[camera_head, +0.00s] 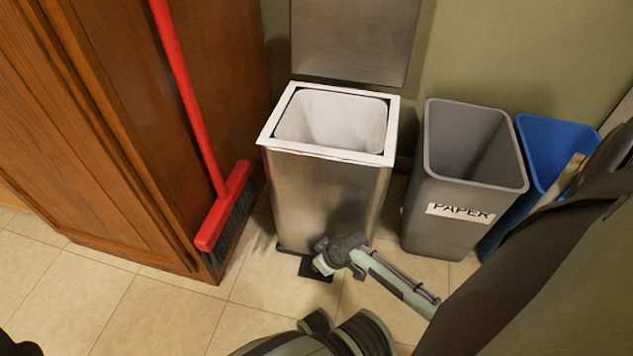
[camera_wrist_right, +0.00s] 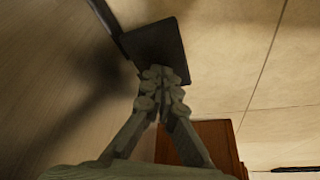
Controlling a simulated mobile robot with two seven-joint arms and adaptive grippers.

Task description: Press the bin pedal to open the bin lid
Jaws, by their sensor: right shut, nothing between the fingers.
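The metal bin (camera_head: 325,195) stands against the wall, with its lid (camera_head: 352,40) raised upright behind the opening. A white liner (camera_head: 330,118) shows inside, and it looks empty. The black pedal (camera_head: 316,270) sticks out at the bin's foot, near the floor. My right gripper (camera_head: 322,262) is at the pedal, its fingertips over it and seemingly touching it. In the right wrist view the shut, empty fingers (camera_wrist_right: 160,88) overlap the dark pedal plate (camera_wrist_right: 157,45).
A red broom (camera_head: 222,212) leans by the wooden cabinet (camera_head: 110,130) on the left. A grey bin labelled PAPER (camera_head: 460,225) and a blue bin (camera_head: 545,150) stand to the right, close to my right arm. Tiled floor (camera_head: 170,305) is free in front.

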